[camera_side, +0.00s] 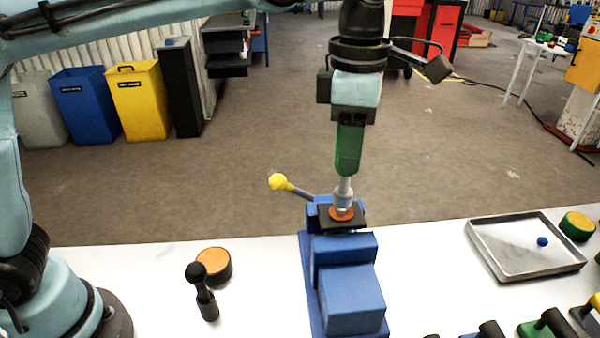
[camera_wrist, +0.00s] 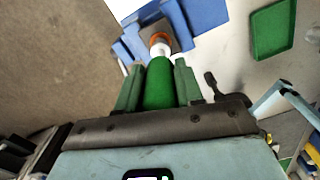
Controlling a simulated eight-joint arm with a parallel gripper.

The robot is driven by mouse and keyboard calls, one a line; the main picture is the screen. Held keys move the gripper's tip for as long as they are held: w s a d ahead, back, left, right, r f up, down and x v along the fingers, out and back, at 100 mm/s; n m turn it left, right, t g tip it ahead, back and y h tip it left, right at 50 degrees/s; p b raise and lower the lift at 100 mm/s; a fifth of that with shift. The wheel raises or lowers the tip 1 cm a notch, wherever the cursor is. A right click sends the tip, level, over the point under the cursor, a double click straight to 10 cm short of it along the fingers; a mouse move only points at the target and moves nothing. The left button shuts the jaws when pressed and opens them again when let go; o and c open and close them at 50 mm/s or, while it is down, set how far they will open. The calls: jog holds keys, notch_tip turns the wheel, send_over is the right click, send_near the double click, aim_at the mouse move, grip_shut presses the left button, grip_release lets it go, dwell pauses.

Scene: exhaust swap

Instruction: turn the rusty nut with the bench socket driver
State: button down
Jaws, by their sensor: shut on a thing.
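My gripper (camera_side: 350,122) points down above the blue vise and is shut on the green handle of the socket driver (camera_side: 348,150). In the wrist view the driver's green handle (camera_wrist: 160,85) sits between my two green fingers (camera_wrist: 158,88). The driver's grey shaft and socket stand upright, the socket end down at the orange-brown rusty nut (camera_side: 342,213). The nut sits on a dark plate (camera_side: 326,222) on top of the blue vise (camera_side: 345,285). The socket hides part of the nut, so I cannot tell how deeply it is seated.
A yellow-knobbed lever (camera_side: 279,182) sticks out left of the vise. A grey tray (camera_side: 500,262) holding a small blue ball lies at right. A black-handled tool (camera_side: 203,290) and an orange-topped round tin (camera_side: 214,265) stand at left. Several tools line the front right edge.

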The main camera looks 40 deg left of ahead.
jog(key=shift+f, duration=0.95)
jog(key=c, duration=1.4)
grip_release()
jog(key=c, duration=0.5)
grip_shut()
